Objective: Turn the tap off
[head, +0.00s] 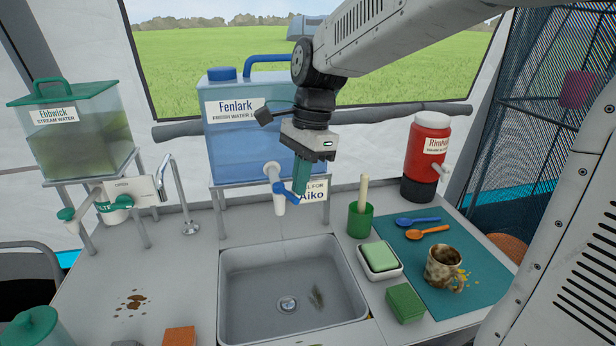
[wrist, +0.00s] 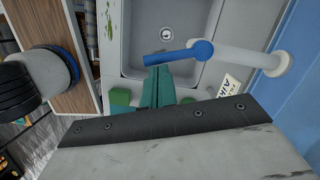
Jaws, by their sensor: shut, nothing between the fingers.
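The tap (head: 272,172) on the blue Fenlark fresh water container (head: 240,145) has a white body and a blue lever (head: 285,190). Its white spout hangs over the back of the sink. My gripper (head: 301,192) points down beside the tap, its teal fingers shut and empty. In the wrist view, the blue lever (wrist: 180,53) extends left from the white tap body (wrist: 245,58), roughly in line with it. The fingertips (wrist: 160,72) appear right by the lever's free end; I cannot tell whether they touch. No water stream is visible.
The grey sink (head: 235,290) lies below. A green Ebbwick container (head: 75,135) with its own tap and a metal faucet (head: 185,200) stand left. Right are a green cup (head: 360,222), a soap dish (head: 395,272), a stained mug (head: 443,268) and a red dispenser (head: 425,160).

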